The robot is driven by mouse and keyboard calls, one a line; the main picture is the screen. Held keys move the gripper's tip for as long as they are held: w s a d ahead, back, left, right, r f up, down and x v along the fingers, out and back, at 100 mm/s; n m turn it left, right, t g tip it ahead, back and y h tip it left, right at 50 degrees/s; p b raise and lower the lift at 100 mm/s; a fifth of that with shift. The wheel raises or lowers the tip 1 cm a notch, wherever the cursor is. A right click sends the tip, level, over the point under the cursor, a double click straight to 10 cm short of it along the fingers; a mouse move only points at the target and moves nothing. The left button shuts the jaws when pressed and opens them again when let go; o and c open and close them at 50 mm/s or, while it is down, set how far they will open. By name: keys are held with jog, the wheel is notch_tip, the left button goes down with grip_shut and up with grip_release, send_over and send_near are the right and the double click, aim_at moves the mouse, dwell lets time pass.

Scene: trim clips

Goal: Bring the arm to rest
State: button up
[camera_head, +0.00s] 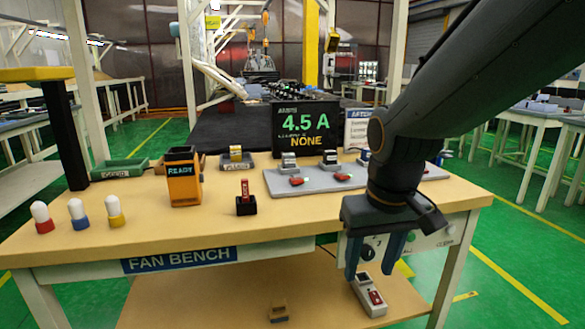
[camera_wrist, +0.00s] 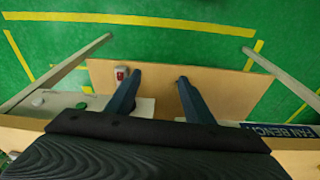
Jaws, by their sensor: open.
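My arm reaches in from the upper right of the head view, and my gripper (camera_head: 368,277) hangs pointing down at the front right edge of the fan bench (camera_head: 240,215). Its two blue fingers are spread apart with nothing between them. In the wrist view my gripper (camera_wrist: 158,74) is also open, its fingers over the bench's lower shelf (camera_wrist: 220,80). A small white box with a red switch (camera_head: 369,296) lies on that shelf, just below the fingers in the head view. It also shows beside the left finger in the wrist view (camera_wrist: 122,73).
A control panel (camera_head: 425,238) is on the bench front.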

jog(key=s+f+g, duration=0.2)
jog(key=s+f, duration=0.2)
jog(key=s, duration=0.4)
jog(key=d+r+m+p, duration=0.2)
jog(key=d+r+p, duration=0.3)
jog(key=p, duration=0.7)
jog(key=shift+s+d+r+p, duration=0.2)
jog(key=shift+s+r+p, duration=0.1)
jog(key=shift+s+r, duration=0.15)
dwell(0.5)
